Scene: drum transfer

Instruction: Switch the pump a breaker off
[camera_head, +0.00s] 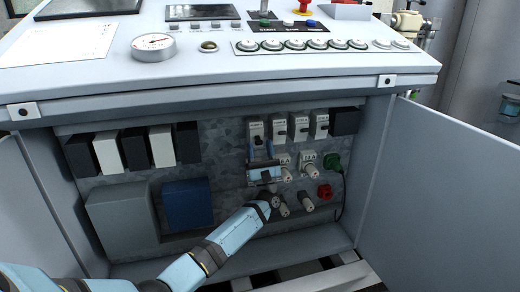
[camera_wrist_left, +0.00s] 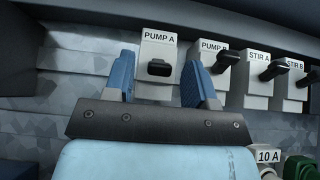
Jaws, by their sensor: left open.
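The PUMP A breaker (camera_wrist_left: 158,50) is a pale block with a black lever (camera_wrist_left: 158,68), at the left end of a row in the open cabinet. In the head view the same breaker (camera_head: 255,129) shows just above my left gripper (camera_head: 261,150). My left gripper is open, its two blue fingers on either side of the PUMP A breaker in the wrist view (camera_wrist_left: 158,76). The lever appears between the fingers, with gaps to both. I cannot tell how deep the fingertips reach. My right gripper is in neither view.
The PUMP B (camera_wrist_left: 212,75), STIR A (camera_wrist_left: 258,80) and STIR B (camera_wrist_left: 290,88) breakers stand close on the right. Fuse holders, a green plug (camera_head: 333,161) and a red socket (camera_head: 325,191) sit lower. An open door (camera_head: 450,180) bounds the right side; the console top overhangs.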

